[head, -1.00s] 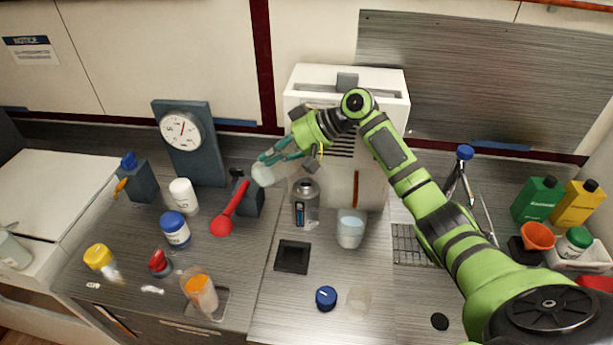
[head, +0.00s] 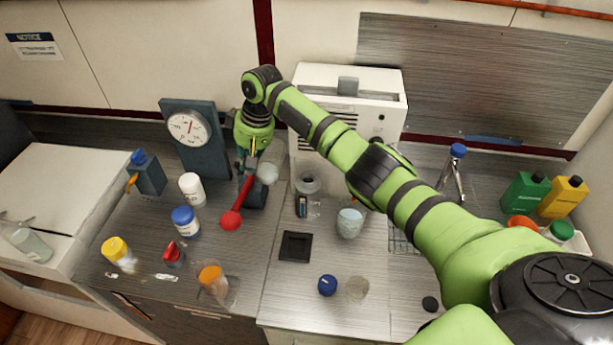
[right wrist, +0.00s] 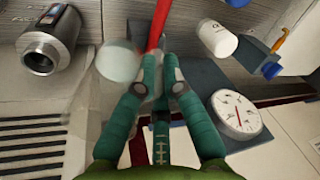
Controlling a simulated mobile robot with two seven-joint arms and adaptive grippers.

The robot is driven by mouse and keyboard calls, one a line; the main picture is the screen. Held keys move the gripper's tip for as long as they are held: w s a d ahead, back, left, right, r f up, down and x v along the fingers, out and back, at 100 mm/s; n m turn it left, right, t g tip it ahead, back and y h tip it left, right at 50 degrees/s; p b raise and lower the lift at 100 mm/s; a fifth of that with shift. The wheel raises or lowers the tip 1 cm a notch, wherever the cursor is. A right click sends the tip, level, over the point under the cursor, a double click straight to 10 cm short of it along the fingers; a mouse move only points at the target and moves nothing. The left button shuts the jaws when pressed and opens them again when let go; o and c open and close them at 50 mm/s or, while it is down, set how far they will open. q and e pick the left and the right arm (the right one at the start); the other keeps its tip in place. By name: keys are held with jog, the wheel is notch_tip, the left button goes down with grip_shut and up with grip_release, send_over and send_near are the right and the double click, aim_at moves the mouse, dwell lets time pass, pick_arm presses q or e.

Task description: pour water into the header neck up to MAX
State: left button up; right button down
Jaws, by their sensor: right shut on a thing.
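A grey metal neck (head: 307,183) with a round open mouth stands on the counter in front of the white cabinet; it also shows at the upper left in the right wrist view (right wrist: 45,52). A MAX mark is not legible. My right gripper (head: 246,168) is left of the neck and higher, beside the red-handled lever. Its teal fingers (right wrist: 161,72) are shut on a clear vessel (head: 270,168), whose pale round end shows left of the fingers in the right wrist view (right wrist: 118,62). Its contents are unclear. My left gripper is out of view.
A red lever (head: 234,217) is close below the gripper. A dial gauge (head: 188,128) stands behind left. A beaker (head: 349,223), a blue cap (head: 327,285) and a black square pad (head: 295,246) are on the counter. Several bottles stand at left.

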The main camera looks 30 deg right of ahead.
jog(key=shift+w+a+f, duration=0.15)
jog(key=shift+a, duration=0.25)
jog(key=shift+w+a+f+g+h+b, duration=0.1)
jog(key=shift+a+f+g+h+b, duration=0.05)
jog(key=shift+f+h+b, duration=0.15)
jog(key=shift+w+a+f+g+h+b, duration=0.1)
jog(key=shift+f+g+h, duration=0.1)
jog(key=shift+h, duration=0.2)
jog(key=shift+a+f+b, duration=0.15)
jog(key=shift+f+b, duration=0.1)
jog(key=shift+b, duration=0.2)
jog(key=shift+h, duration=0.4)
jog(key=shift+w+a+r+p, duration=0.15)
jog(key=shift+r+p, duration=0.25)
jog(key=shift+r, duration=0.8)
jog(key=shift+w+a+r+p, duration=0.1)
jog(key=shift+r+p, duration=0.3)
jog(key=shift+r, duration=0.8)
